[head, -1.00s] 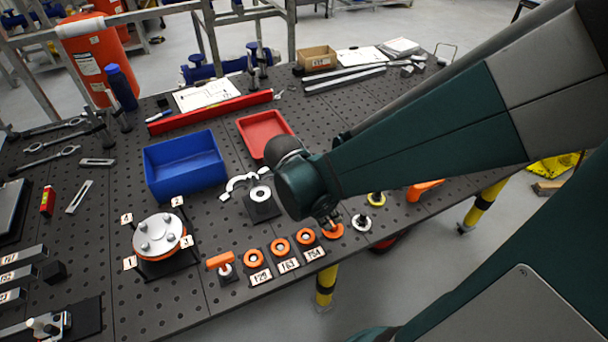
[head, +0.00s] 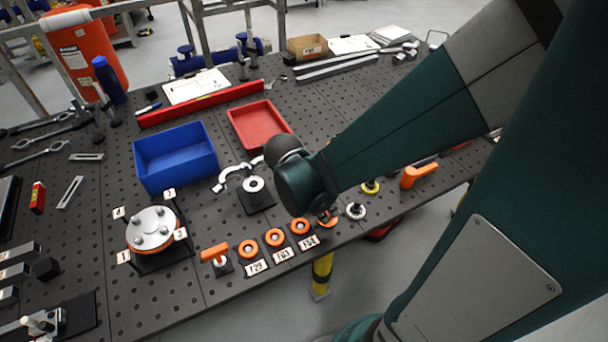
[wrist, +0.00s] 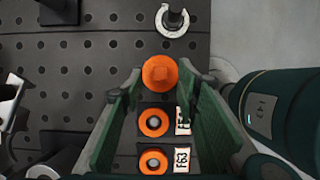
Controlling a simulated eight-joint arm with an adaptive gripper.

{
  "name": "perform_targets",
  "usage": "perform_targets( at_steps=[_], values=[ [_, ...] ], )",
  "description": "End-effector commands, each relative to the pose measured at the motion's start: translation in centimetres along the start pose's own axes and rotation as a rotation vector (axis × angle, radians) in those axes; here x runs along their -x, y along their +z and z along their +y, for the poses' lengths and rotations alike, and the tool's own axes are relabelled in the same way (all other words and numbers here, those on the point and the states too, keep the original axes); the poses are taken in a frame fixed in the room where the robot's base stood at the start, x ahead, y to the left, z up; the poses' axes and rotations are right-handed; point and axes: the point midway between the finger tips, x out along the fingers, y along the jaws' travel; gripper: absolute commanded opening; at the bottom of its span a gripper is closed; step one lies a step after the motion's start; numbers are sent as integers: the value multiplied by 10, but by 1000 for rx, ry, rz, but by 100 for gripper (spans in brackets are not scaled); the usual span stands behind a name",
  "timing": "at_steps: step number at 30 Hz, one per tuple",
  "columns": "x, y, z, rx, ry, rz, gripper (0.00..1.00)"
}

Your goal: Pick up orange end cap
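The orange end cap (wrist: 160,72) is a round, solid-topped orange piece on the dark perforated bench. In the wrist view it lies between the tips of my green fingers, near their far ends. I cannot tell the exact height of the fingertips.
Orange rings (head: 300,226) with number labels stand in a row left of the cap. A white ring fitting (head: 356,211) stands close on the right. An orange-handled piece (head: 215,253), blue bin (head: 176,157) and red tray (head: 259,125) are further left and behind. The bench's front edge is close.

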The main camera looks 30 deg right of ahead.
Motion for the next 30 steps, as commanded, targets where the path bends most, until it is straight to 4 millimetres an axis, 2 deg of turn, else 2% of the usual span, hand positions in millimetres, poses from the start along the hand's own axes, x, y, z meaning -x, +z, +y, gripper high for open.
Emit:
perform_targets(
  at_steps=[3,10,30],
  values=[
    [-13,0,0,-1,0,0,32],
    [-28,0,0,-1,0,0,32],
    [-30,0,-1,0,0,0,32]
  ],
)
